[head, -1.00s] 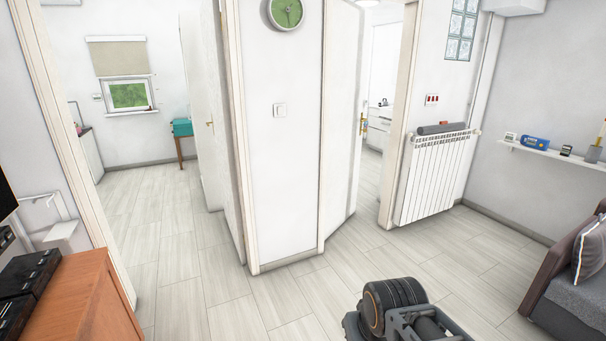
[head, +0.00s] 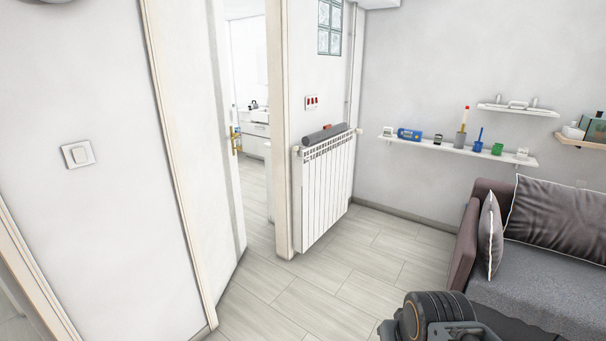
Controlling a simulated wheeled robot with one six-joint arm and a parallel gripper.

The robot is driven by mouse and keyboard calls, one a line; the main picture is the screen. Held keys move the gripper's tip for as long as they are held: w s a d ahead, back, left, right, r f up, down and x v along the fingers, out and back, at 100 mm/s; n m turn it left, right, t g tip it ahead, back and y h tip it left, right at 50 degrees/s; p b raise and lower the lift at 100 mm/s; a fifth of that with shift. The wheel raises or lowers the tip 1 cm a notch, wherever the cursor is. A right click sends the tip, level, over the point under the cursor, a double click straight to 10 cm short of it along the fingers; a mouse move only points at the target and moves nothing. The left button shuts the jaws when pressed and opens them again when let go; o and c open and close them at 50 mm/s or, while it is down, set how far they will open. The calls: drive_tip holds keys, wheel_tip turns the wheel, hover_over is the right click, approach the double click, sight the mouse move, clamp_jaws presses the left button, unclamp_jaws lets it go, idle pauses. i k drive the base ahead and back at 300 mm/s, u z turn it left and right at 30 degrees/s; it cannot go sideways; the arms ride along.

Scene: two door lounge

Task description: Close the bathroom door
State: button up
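The bathroom door (head: 205,140) is a white panel standing open at the left side of its doorway. Its brass-coloured handle (head: 235,139) is near the panel's right edge. Through the gap I see a white cabinet (head: 256,132) with a tap on top, and pale floor. The right door post (head: 278,130) stands apart from the door's edge. Only a dark, rounded part of my arm shows at the bottom right. My gripper is not in view, and nothing of mine touches the door.
A white radiator (head: 325,190) is on the wall right of the doorway. A grey sofa (head: 545,270) stands at the right, below wall shelves (head: 455,150). A light switch (head: 78,154) is on the left wall. The floor (head: 300,300) before the doorway is clear.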

sight(193, 32)
drive_tip(key=z, duration=0.1)
drive_tip(key=i, duration=2.2)
drive_tip(key=u, duration=0.85)
drive_tip(key=i, duration=1.35)
drive_tip(key=u, duration=1.1)
drive_tip(key=i, duration=0.55)
drive_tip(key=u, duration=0.3)
